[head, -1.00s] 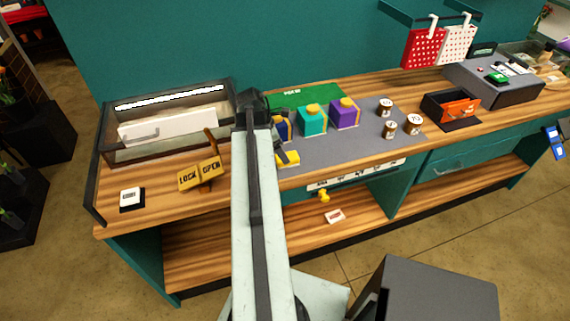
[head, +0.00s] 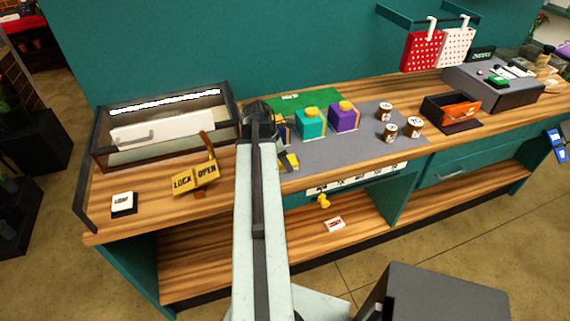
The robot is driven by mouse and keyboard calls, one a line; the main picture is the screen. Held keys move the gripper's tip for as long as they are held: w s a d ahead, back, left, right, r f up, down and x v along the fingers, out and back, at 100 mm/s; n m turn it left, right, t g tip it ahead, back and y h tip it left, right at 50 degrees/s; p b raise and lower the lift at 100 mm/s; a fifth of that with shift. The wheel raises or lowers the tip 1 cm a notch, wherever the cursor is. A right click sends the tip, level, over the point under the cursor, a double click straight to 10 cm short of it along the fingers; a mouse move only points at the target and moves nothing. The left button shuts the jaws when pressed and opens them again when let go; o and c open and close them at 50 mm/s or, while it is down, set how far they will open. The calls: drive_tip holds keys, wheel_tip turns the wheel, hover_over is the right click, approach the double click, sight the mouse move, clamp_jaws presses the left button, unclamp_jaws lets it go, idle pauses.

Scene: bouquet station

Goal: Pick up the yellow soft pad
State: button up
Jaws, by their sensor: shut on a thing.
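The yellow soft pad (head: 291,161) shows at the front left of the grey mat, just right of my arm. My gripper (head: 286,156) is at the pad, shut on it; my arm and wrist hide part of the grip. I cannot tell whether the pad is lifted off the mat.
Behind the pad stand a teal box (head: 310,123) and a purple box (head: 343,117) with yellow tops; a blue box is mostly hidden. Several small jars (head: 414,127) stand right on the grey mat (head: 345,150). A yellow lock/open sign (head: 195,179) stands left.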

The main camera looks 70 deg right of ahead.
wheel_tip(320, 180, up, 10)
drive_tip(key=p, duration=1)
